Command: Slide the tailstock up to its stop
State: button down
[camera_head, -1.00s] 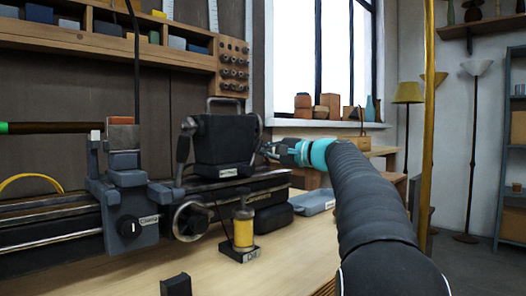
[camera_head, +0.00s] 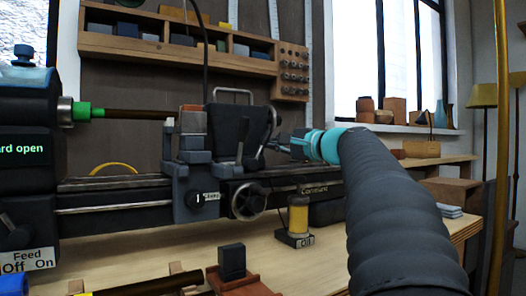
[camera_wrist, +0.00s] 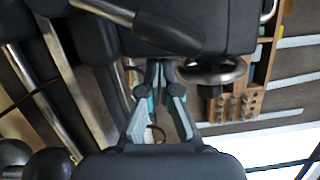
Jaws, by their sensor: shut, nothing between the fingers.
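The tailstock (camera_head: 240,122) is a dark block with a metal loop on top and levers on its near side. It sits on the lathe bed (camera_head: 115,200), just right of the grey carriage (camera_head: 190,178), which partly overlaps it in the head view. I cannot tell whether they touch; the stop is not identifiable. My gripper (camera_head: 284,147) is shut and empty at the tailstock's right end. In the wrist view, my fingertips (camera_wrist: 160,72) are together below the tailstock body (camera_wrist: 190,22), beside its metal handwheel (camera_wrist: 215,72). Contact there is unclear.
The headstock (camera_head: 28,115) is at left, with a green-ended dark rod (camera_head: 135,113) reaching from its chuck toward the carriage. A yellow oiler (camera_head: 298,217) stands in front of the bed. A small dark block (camera_head: 232,262) is at the front. Bench at right is fairly clear.

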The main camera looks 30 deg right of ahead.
jog(key=shift+s+a, duration=0.1)
jog(key=shift+a, duration=0.25)
jog(key=shift+d, duration=0.5)
jog(key=d, duration=0.3)
jog(key=shift+w+d+f+p, duration=0.2)
jog(key=shift+w+f+p, duration=0.05)
jog(key=shift+p, duration=0.15)
jog(key=b+v, duration=0.1)
jog(key=v, duration=0.9)
jog(key=shift+s, duration=0.1)
